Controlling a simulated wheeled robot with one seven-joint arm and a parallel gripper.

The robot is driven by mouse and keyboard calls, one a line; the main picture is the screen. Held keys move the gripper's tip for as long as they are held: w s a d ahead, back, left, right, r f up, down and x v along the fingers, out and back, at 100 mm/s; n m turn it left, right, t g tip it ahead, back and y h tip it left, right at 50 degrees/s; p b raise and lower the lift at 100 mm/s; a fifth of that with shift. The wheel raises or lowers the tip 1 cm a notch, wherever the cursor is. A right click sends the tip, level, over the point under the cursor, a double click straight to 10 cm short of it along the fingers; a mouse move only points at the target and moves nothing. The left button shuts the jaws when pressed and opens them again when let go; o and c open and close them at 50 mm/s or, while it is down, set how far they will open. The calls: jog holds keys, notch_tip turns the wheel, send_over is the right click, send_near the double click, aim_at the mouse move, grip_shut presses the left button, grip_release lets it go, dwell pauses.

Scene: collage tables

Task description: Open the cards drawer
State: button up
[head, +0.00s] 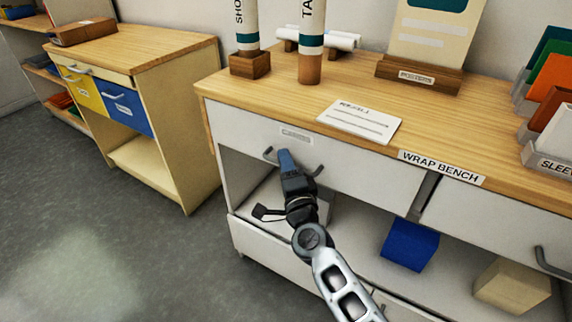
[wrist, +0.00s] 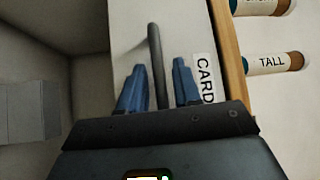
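The cards drawer (head: 355,170) is the white upper-left drawer of the wrap bench, and its front looks flush, so it appears shut. Its small label (head: 296,135) is too small to read in the head view, but "CARD" shows on the label in the wrist view (wrist: 204,78). The drawer's dark bar handle (head: 318,171) is partly hidden behind my gripper (head: 285,158). In the wrist view, my gripper (wrist: 158,82) is open, its two blue fingers on either side of the handle (wrist: 153,45), with visible gaps on both sides.
The bench top (head: 340,90) holds a white card (head: 360,121), upright tubes and a sign stand. Below are an open shelf with a blue box (head: 409,245) and a cream box (head: 512,286). Another cabinet (head: 150,100) stands at left, with grey floor (head: 130,240) clear in front.

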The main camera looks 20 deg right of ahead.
grip_shut()
dwell(0.4)
jog(key=s+a+p, duration=0.4)
jog(key=s+a, duration=0.3)
jog(key=a, duration=0.3)
jog(key=s+a+p, duration=0.4)
jog(key=s+a, duration=0.4)
jog(key=a, duration=0.2)
jog(key=shift+s+a, duration=0.15)
jog(key=shift+a, duration=0.25)
jog(key=shift+o, duration=0.6)
grip_release()
jog(key=s+a+f, duration=0.1)
jog(key=s, duration=0.6)
jog(key=shift+s, duration=0.3)
